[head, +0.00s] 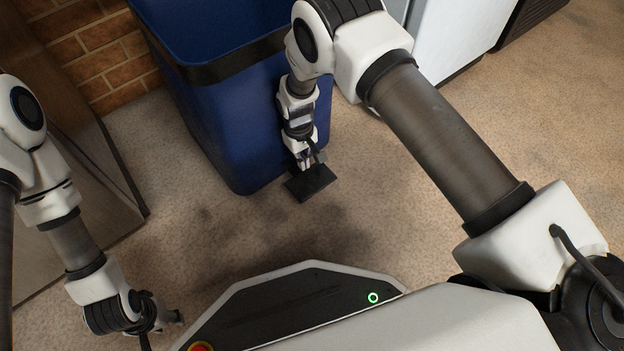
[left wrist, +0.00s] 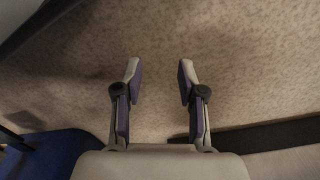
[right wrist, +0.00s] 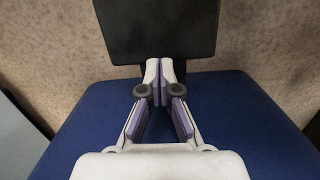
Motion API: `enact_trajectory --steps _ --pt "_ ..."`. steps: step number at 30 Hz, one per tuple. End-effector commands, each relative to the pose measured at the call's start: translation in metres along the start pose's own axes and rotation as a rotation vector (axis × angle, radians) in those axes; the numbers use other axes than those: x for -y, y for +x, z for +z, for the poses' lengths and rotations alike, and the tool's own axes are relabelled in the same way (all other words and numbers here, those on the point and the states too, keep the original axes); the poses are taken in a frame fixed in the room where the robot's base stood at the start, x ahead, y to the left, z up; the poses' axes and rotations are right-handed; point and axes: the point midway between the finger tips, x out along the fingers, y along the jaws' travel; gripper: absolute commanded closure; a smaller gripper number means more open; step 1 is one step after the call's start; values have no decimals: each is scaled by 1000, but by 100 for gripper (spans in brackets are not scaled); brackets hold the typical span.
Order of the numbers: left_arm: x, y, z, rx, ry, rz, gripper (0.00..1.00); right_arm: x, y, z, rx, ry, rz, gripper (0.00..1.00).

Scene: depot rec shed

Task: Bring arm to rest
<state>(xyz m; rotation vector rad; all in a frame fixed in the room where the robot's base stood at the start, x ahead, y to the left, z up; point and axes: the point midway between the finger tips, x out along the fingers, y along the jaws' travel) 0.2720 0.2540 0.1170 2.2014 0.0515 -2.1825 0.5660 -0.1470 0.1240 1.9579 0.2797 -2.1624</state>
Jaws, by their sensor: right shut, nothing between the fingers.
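My right gripper (head: 303,163) hangs in front of the blue bin, with its fingers pointing down. In the right wrist view its fingertips (right wrist: 160,65) are together with nothing between them. A flat black plate (head: 311,183) lies just past these fingertips; it also shows in the right wrist view (right wrist: 157,28). I cannot tell whether they touch. My left gripper (head: 178,318) is low at the left, beside my base. In the left wrist view its fingers (left wrist: 158,72) are apart and empty above the floor.
The blue bin (head: 215,125) with a black rim stands close behind my right gripper. A wooden cabinet (head: 85,165) is at the left, near my left arm. A white appliance (head: 455,35) stands at the back right. Speckled floor (head: 225,220) between the arms is clear.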

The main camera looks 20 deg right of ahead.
Motion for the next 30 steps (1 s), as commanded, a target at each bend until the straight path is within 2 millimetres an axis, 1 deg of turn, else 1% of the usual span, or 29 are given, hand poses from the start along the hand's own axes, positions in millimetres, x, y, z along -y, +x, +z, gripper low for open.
enact_trajectory --steps 1,3,6,23,26,27,29,30 --pt "0 0 0 0 0 0 60 0 -9 0 -2 1 1 100" --pt "0 0 0 0 0 0 60 0 -18 0 -1 0 0 100" --pt "0 0 0 0 0 0 60 0 -26 0 1 0 0 100" --pt "0 0 0 -1 1 0 60 0 -27 0 1 1 -1 100" --pt "0 2 -10 -27 13 -3 60 0 -27 0 1 1 -1 100" --pt "0 -6 -15 -41 18 -5 60 0 -35 2 3 1 -2 100" --pt "0 -25 -13 -35 17 -4 60 -4 -48 7 12 13 -9 100" --pt "0 -38 -12 -33 17 -4 60 -8 -56 16 27 28 -18 100"
